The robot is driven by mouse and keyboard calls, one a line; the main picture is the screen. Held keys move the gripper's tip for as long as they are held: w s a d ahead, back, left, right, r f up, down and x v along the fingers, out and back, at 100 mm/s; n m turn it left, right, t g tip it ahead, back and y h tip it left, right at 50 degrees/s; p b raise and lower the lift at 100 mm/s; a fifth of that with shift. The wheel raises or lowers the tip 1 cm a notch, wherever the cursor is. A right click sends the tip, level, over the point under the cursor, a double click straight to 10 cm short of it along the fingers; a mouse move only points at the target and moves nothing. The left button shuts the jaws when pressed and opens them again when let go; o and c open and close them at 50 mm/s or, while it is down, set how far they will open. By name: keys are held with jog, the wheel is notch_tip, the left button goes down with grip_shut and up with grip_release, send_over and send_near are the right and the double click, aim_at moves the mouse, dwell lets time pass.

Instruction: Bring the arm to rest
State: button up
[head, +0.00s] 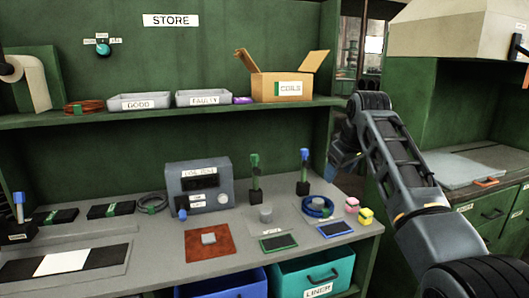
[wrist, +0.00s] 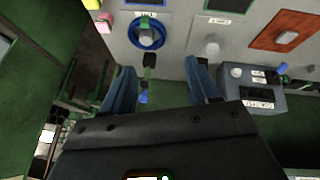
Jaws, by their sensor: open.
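My arm (head: 405,165) reaches up and forward at the right of the head view, bent over the right end of the bench. My gripper (wrist: 161,66) shows in the wrist view with its two blue fingers spread wide apart. It holds nothing. In the head view the gripper end is dark and partly hidden by the arm. A slim post with green and blue parts (wrist: 148,72) shows between the fingers, beyond them; I see no contact with it.
The bench (head: 150,225) bears a grey box device (head: 200,185), an orange mat (head: 210,246), a blue ring (head: 318,207) and pink and yellow blocks (head: 365,214). A shelf (head: 190,112) above holds grey trays and a cardboard box (head: 280,88). A teal bin (head: 312,272) stands below.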

jog(key=s+a+f+m+t, duration=0.1)
jog(key=s+f, duration=0.4)
jog(key=f, duration=0.6)
jog(key=s+a+f+t, duration=0.1)
jog(key=s+f, duration=0.4)
jog(key=f, duration=0.6)
jog(key=s+f+m+t, duration=0.1)
jog(key=s+f, duration=0.4)
jog(key=s, duration=0.4)
jog(key=s+f+m+t, duration=0.1)
jog(key=s+f, duration=0.5)
jog(key=s, duration=0.4)
jog(key=s+d+r+m+t, duration=0.1)
jog(key=s+r, duration=0.1)
jog(key=s, duration=1)
jog(key=s+d+r+m+t, duration=0.1)
jog(key=s+r+t, duration=0.1)
jog(key=s, duration=0.9)
jog(key=s+d+r+m+t, duration=0.1)
jog(key=s+r+t, duration=0.1)
jog(key=s+r, duration=1.2)
notch_tip(320, 180, up, 3)
jog(key=shift+s+d+f+h, duration=0.1)
jog(key=shift+s+d+h, duration=0.15)
jog(key=shift+s+h, duration=0.1)
